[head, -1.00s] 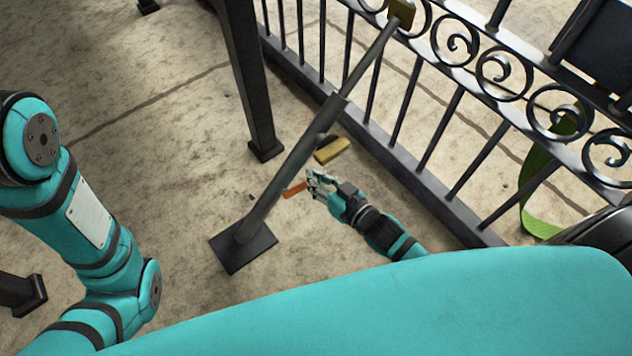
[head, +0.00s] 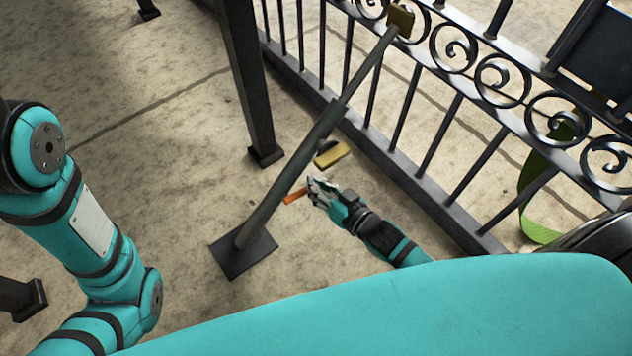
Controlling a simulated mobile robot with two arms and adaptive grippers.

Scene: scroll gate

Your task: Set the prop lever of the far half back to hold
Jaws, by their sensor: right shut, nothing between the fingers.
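A grey prop strut (head: 290,176) slants from a dark square foot plate (head: 243,254) on the floor up to a yellowish bracket (head: 401,18) on the gate's scrolled rail. A small orange lever (head: 294,197) sticks out at the lower right side of the strut. My right gripper (head: 316,190) is shut and empty, just right of the lever, with its fingertips close to it. I cannot tell whether they touch. The lever's right end is partly hidden by the fingers. My left arm stands at the left, and its gripper is not in view.
The black scroll gate (head: 440,140) runs diagonally beyond my right arm. A yellow block (head: 332,154) lies near the strut, above the gripper. A dark post (head: 248,80) stands left of the strut. A green curved band (head: 538,205) is behind the gate.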

